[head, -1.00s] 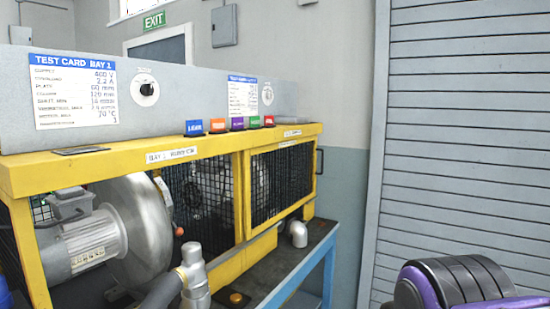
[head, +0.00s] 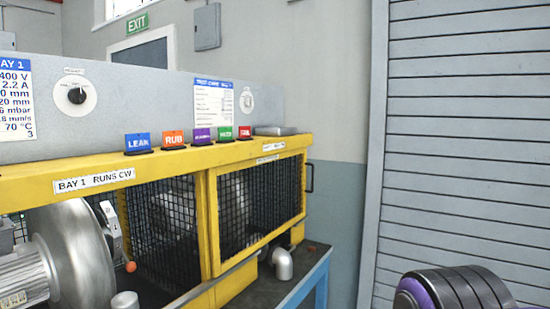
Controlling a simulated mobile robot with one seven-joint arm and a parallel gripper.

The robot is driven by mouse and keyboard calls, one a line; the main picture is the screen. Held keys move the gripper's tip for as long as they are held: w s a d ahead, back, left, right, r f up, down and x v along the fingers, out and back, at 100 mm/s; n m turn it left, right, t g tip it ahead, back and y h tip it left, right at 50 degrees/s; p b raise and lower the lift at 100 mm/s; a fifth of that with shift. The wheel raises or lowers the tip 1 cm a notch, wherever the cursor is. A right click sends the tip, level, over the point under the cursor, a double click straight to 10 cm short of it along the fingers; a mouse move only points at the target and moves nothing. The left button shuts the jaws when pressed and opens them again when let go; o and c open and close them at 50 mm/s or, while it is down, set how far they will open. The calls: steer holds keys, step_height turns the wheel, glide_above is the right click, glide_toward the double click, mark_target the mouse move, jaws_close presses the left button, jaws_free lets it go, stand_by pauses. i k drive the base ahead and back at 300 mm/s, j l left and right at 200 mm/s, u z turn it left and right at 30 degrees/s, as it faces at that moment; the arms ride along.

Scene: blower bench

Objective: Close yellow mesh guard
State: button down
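The yellow mesh guard (head: 211,225) is a yellow-framed enclosure with black wire mesh, running along the bench from the left edge to the middle of the head view. Its right-hand mesh panel (head: 262,205) sits in the yellow frame with a dark handle (head: 309,177) at its far right end. At the left, the opening under the label "BAY 1 RUNS CW" (head: 94,180) has no mesh in front of the silver blower (head: 78,250). I cannot tell where that bay's own panel is. My gripper is not in view; a black and purple arm part of mine shows at the lower right.
A grey pipe elbow (head: 283,263) stands on the dark bench top (head: 304,262) beyond the guard. Several coloured tags, including a blue LEAK tag (head: 138,143), stand on the yellow top rail. A grey roller shutter (head: 465,150) fills the right; floor room is not visible.

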mark_target(218, 269)
steer(key=i+l, duration=1.25)
steer(key=i, duration=0.25)
steer(key=i+u, duration=0.05)
